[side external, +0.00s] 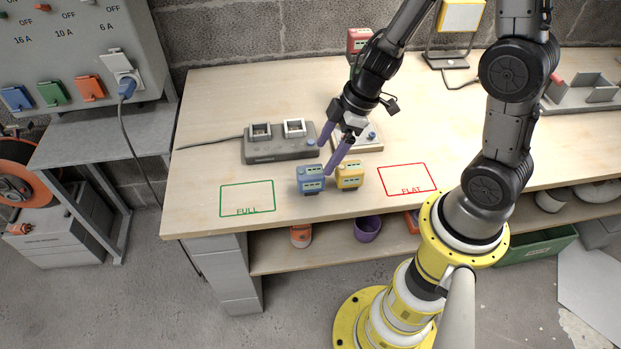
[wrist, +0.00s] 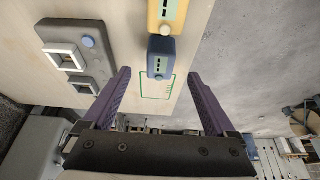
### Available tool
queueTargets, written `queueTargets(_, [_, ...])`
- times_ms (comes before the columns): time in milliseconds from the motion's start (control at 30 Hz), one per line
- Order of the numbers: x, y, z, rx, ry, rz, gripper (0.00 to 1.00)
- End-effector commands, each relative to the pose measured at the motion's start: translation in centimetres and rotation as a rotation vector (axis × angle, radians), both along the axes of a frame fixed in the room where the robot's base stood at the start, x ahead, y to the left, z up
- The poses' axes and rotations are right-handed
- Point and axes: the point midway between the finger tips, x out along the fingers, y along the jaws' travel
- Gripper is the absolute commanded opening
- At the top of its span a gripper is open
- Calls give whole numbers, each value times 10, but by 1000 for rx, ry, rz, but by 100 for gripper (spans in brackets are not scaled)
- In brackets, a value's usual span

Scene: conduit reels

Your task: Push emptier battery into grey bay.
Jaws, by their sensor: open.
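A blue battery (side external: 310,182) and a yellow battery (side external: 349,176) stand side by side near the bench's front edge. Their charge marks are too small to compare. The wrist view shows the blue battery (wrist: 160,57) ahead between the fingers, with the yellow battery (wrist: 166,14) beyond it. A dark grey charger (side external: 282,150) with two pale-framed bays stands behind and left of them; it also shows in the wrist view (wrist: 72,62). A paler unit (side external: 370,138) is partly hidden behind my gripper. My gripper (side external: 326,159) is open and empty, its purple fingers just above and behind the blue battery.
A green outline marked FULL (side external: 247,198) lies left of the batteries, a red outline marked FLAT (side external: 407,178) right. Both look empty. A red block (side external: 359,40) and a lamp (side external: 460,18) stand at the back. A cable runs left from the grey charger.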

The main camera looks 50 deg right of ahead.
Motion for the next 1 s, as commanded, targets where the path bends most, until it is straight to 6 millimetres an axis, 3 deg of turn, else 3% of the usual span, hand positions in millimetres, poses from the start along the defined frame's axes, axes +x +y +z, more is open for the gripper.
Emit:
queueTargets(400, [8,9,-29,-3,3,-1,91])
queueTargets(1000, [11,11,-37,-3,2,0,91])
